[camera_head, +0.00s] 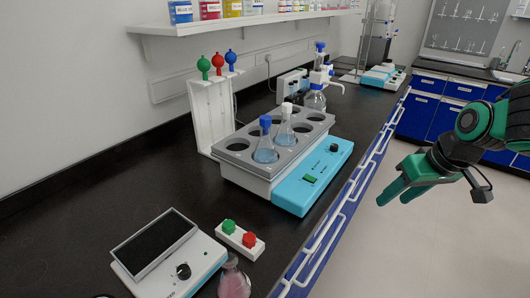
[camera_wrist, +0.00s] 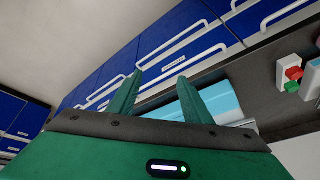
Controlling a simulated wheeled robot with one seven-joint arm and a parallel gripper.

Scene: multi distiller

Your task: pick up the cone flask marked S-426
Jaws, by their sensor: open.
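Two cone flasks stand in holes of the grey-topped bath. One has a blue stopper and pale blue liquid (camera_head: 264,152); the other has a white stopper and bluish liquid (camera_head: 284,135). A third flask with pink contents (camera_head: 234,284) stands at the bottom edge, partly cut off. No S-426 mark is legible on any of them. My gripper (camera_head: 391,201) is open and empty, out over the floor to the right of the bench, well apart from the flasks. Its two green fingers also show spread in the wrist view (camera_wrist: 160,76), with nothing between them.
The multi-hole bath (camera_head: 245,184) has a blue control panel (camera_head: 314,177). A white rack with coloured knobs (camera_head: 208,115) stands behind it. A red-green button box (camera_head: 240,239) and a device with a dark plate (camera_head: 155,245) are in front. White rails (camera_head: 345,213) line the bench edge.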

